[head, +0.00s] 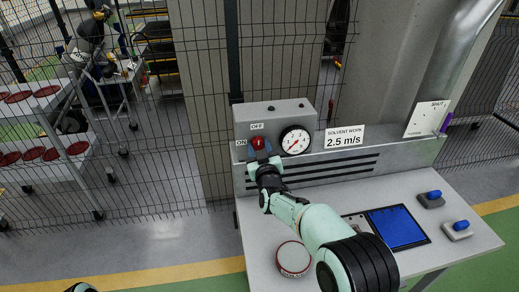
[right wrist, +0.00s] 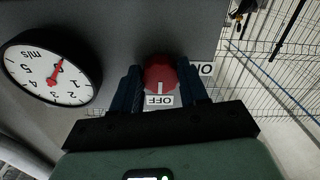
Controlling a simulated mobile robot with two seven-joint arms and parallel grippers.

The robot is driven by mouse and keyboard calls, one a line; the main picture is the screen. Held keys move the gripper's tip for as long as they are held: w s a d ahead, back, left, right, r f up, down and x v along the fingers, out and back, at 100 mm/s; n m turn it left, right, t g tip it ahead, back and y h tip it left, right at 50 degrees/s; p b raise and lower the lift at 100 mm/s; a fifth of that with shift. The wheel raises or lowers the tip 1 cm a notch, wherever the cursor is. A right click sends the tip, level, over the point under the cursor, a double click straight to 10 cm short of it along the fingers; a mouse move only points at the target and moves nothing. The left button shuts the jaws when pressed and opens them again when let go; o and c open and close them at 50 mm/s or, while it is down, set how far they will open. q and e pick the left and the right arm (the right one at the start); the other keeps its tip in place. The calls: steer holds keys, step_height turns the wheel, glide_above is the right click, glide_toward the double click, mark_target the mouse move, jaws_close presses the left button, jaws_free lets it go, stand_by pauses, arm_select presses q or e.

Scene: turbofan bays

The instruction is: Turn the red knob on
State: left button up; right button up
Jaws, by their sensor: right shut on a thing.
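The red knob (head: 258,143) sits on the front of a grey box, between an ON label (head: 241,143) at its left and an OFF label (head: 257,126) above it. My right gripper (head: 259,155) is at the knob. In the right wrist view the dark fingers (right wrist: 161,88) stand on both sides of the red knob (right wrist: 160,70), shut on it. The white mark on the knob points at the OFF label (right wrist: 159,101) there, and the ON label (right wrist: 207,69) is to the right.
A round m/s gauge (head: 295,140) is right of the knob; its red needle (right wrist: 57,71) sits low on the scale. A "SOLVENT WORK 2.5 m/s" sign (head: 344,137) is beside it. The bench holds a round red-rimmed container (head: 293,259) and a blue pad (head: 397,228).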

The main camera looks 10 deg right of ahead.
steer(key=m+b, duration=0.4)
steer(key=shift+f, duration=0.2)
steer(key=m+b, duration=0.3)
steer(key=m, duration=0.1)
steer(key=shift+a+r+m, duration=0.1)
steer(key=shift+m, duration=0.2)
steer(key=shift+m+b, duration=0.3)
steer(key=shift+m, duration=0.2)
steer(key=m+b, duration=0.1)
steer(key=m, duration=0.1)
steer(key=shift+m, duration=0.3)
arm_select(q)
step_height(320, 180, down, 11)
steer(key=s+b, duration=0.2)
steer(key=shift+f+b, duration=0.15)
steer(key=shift+b, duration=0.2)
arm_select(e)
steer(key=m, duration=0.5)
steer(key=shift+a+r, duration=0.1)
steer(key=shift+r, duration=0.1)
arm_select(q)
steer(key=shift+w, duration=0.1)
arm_select(e)
steer(key=shift+m, duration=0.3)
steer(key=o, duration=1.1)
steer(key=shift+c, duration=0.2)
arm_select(q)
steer(key=shift+f, duration=0.1)
arm_select(e)
steer(key=shift+s, duration=0.1)
